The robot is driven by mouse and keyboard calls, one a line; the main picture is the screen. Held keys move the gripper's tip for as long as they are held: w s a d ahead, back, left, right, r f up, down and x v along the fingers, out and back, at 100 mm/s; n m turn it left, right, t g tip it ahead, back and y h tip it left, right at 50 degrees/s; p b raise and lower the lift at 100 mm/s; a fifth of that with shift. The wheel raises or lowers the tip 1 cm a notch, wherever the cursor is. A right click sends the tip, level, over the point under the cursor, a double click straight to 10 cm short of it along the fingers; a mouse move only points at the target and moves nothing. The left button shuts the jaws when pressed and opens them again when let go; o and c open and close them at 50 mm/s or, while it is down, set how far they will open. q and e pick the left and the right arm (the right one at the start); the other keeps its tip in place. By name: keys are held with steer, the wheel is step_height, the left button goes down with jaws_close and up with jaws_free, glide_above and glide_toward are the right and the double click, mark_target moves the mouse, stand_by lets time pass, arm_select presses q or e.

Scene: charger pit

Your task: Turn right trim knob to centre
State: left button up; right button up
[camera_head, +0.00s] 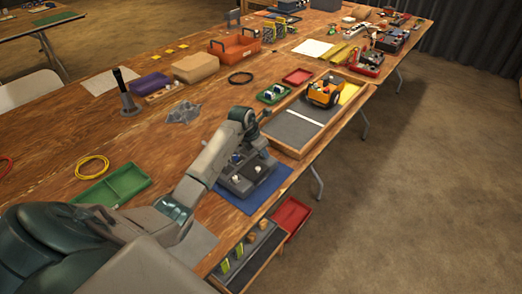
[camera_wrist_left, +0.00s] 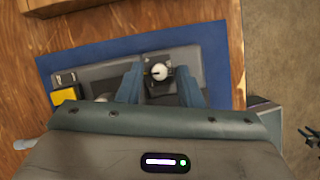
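A grey control box (camera_head: 237,187) lies on a blue mat (camera_head: 270,189) near the front edge of the wooden table. White knobs on it show in the head view. In the left wrist view, one white trim knob (camera_wrist_left: 159,72) sits on a dark square plate on the grey box (camera_wrist_left: 213,62). I cannot tell for certain which of the trim knobs it is. My left gripper (camera_wrist_left: 160,72) is above the box, its blue fingers apart on either side of this knob, with gaps visible on both sides. The lower part of the box is hidden by my gripper body.
A yellow block (camera_wrist_left: 65,95) and a small dark switch (camera_wrist_left: 65,77) are on the box's left in the wrist view. A wooden tray (camera_head: 292,131) with an orange toy vehicle (camera_head: 325,92) stands beyond the mat. A green tray (camera_head: 121,185) lies at left.

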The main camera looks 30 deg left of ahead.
stand_by(0.3)
arm_select(q)
steer(key=shift+b+v, duration=1.15)
steer(key=shift+v, duration=4.25)
